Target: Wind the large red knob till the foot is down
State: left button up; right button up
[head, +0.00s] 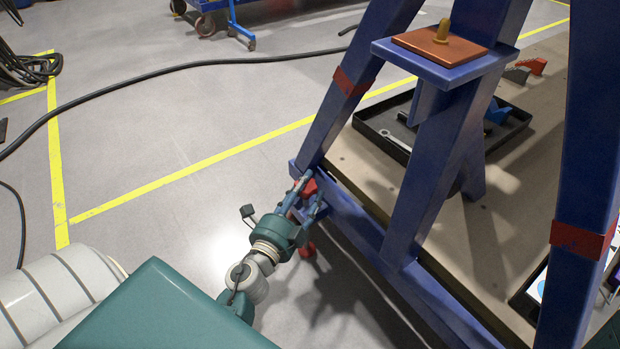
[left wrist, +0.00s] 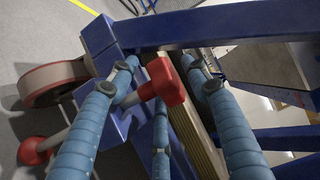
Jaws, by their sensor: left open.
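The large red knob (head: 309,187) sits at the lower left corner of the blue frame. In the left wrist view the knob (left wrist: 167,84) stands between the blue fingers, with a grey rod beside it. My left gripper (head: 305,196) is open around the knob, fingers on either side; I cannot tell whether any finger touches it. A red foot (head: 307,250) shows below the corner, and it also shows in the left wrist view (left wrist: 34,150). Whether it touches the floor is unclear. My right gripper is not in view.
The blue frame (head: 440,170) has slanted posts and a small shelf with an orange plate (head: 440,46). A black tray (head: 385,135) with a wrench lies on the wooden board behind. A wheel (left wrist: 52,84) is beside the corner. A black cable (head: 150,76) crosses the open floor.

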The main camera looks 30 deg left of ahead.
pick_arm(q)
jog(key=shift+w, duration=0.1)
jog(key=shift+c, duration=0.5)
grip_shut()
jog(key=shift+m+h, duration=0.3)
jog(key=shift+h, duration=0.2)
